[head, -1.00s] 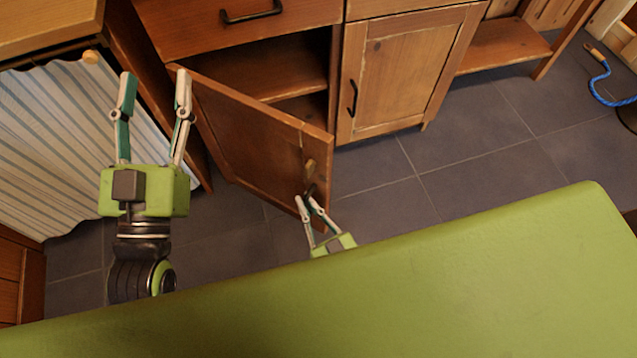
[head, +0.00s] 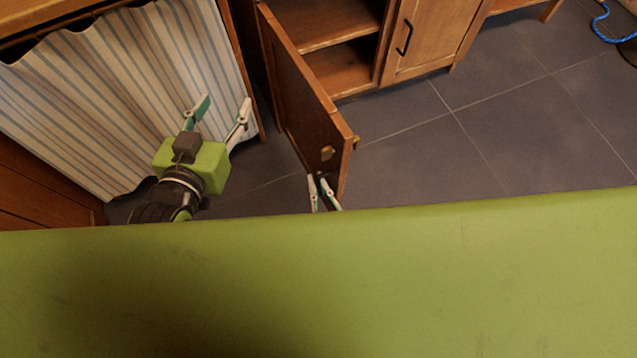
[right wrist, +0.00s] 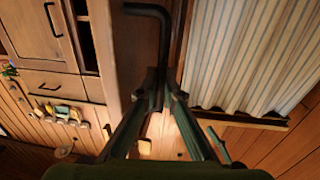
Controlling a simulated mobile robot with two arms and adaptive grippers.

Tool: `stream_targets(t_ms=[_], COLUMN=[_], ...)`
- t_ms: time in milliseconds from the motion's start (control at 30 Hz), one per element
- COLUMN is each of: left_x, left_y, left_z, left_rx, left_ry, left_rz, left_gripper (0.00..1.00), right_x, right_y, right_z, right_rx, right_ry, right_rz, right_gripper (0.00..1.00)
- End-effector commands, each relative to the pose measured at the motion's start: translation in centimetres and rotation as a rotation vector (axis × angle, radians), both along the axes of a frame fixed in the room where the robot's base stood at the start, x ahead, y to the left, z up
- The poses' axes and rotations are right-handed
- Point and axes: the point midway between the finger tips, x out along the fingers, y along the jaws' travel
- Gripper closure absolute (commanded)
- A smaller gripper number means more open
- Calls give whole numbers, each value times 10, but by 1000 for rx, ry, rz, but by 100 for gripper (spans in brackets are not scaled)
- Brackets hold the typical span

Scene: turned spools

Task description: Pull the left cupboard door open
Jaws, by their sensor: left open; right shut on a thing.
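The left cupboard door (head: 305,95) is a brown wooden panel, swung well out from the cupboard, with its free edge toward me. My right gripper (head: 317,177) is low at that free edge, mostly hidden below by the green surface. In the right wrist view its fingers (right wrist: 163,82) are shut on the door's black bar handle (right wrist: 162,38); the bend of the handle stands out beyond the fingers. My left gripper (head: 224,105) is open and empty, left of the door and in front of the striped curtain.
The open cupboard shows a wooden shelf (head: 325,22). A closed right door (head: 432,35) with a black handle is beside it. The striped curtain (head: 120,90) hangs at left. Grey floor tiles (head: 480,130) are clear at right. A blue rope (head: 603,25) lies far right.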

Motion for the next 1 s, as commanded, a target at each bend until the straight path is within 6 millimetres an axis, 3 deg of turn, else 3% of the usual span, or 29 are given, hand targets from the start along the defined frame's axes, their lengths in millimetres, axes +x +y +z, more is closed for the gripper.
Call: stream_targets(t_ms=[500,567,1000], left_x=[-1,-1,-2], left_y=[1,1,1], left_z=[-3,-3,-4], left_rx=[4,4,4], left_ry=[15,15,17], left_rz=[1,2,0], left_gripper=[53,53,53], right_x=[3,3,-7], right_y=[1,1,-2], right_z=[1,1,0], right_rx=[-1,-1,0], right_ry=[-2,-2,0], right_rz=[9,8,8], right_gripper=[100,86,86])
